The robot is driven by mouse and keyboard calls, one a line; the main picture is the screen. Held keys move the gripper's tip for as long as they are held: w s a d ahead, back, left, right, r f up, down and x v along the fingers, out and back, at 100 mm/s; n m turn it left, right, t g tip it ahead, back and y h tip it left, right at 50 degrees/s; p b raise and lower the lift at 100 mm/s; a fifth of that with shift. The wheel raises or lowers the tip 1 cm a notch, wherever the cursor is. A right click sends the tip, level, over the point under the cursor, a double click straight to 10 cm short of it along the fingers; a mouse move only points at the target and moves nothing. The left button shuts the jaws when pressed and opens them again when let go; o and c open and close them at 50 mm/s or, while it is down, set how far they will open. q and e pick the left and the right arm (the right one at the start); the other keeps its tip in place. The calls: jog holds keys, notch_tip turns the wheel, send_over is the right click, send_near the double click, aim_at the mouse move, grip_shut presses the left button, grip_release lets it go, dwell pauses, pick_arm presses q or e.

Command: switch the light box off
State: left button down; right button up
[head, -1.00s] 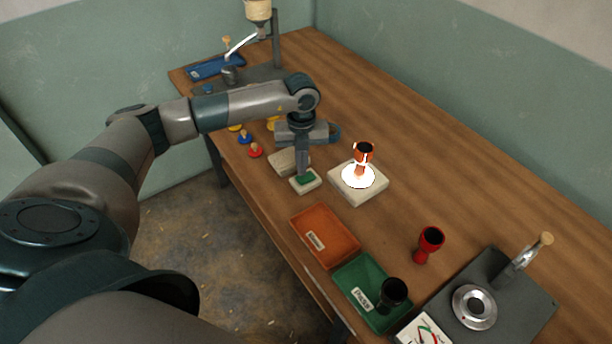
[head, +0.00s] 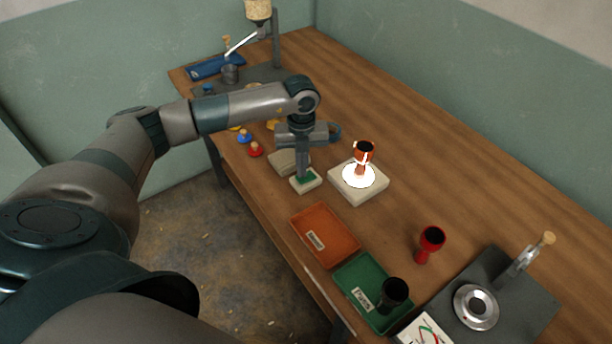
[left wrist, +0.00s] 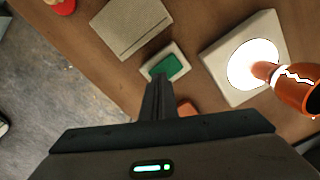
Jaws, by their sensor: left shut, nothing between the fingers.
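The light box (head: 346,191) is a pale square block whose round top glows bright white, so it is lit. An orange-red goblet drum (head: 364,152) stands on it, with a bright jagged line on its side in the left wrist view (left wrist: 296,77). Left of the box is a small pale switch block with a green button (head: 309,181), also seen in the left wrist view (left wrist: 167,67). My left gripper (head: 301,177) is shut and empty, pointing down with its tips at the green button and hiding part of it. I cannot tell whether they touch. My right gripper is not in view.
A beige block (head: 284,162) lies just behind the switch. An orange tray (head: 325,236) and a green tray (head: 352,275) holding a black drum (head: 392,294) are in front. A red drum (head: 430,243) stands to the right, near a grey lever device (head: 508,290).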

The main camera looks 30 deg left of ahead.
pick_arm(q)
jog(key=shift+s+f+b, duration=0.1)
jog(key=shift+f+b, duration=0.45)
jog(key=shift+f, duration=0.25)
dwell(0.4)
jog(key=shift+r, duration=0.1)
jog(key=shift+r+p, duration=0.55)
jog(key=shift+r, duration=0.15)
jog(key=shift+r+p, duration=1.55)
jog(key=shift+r, duration=1.15)
jog(key=shift+d, duration=0.1)
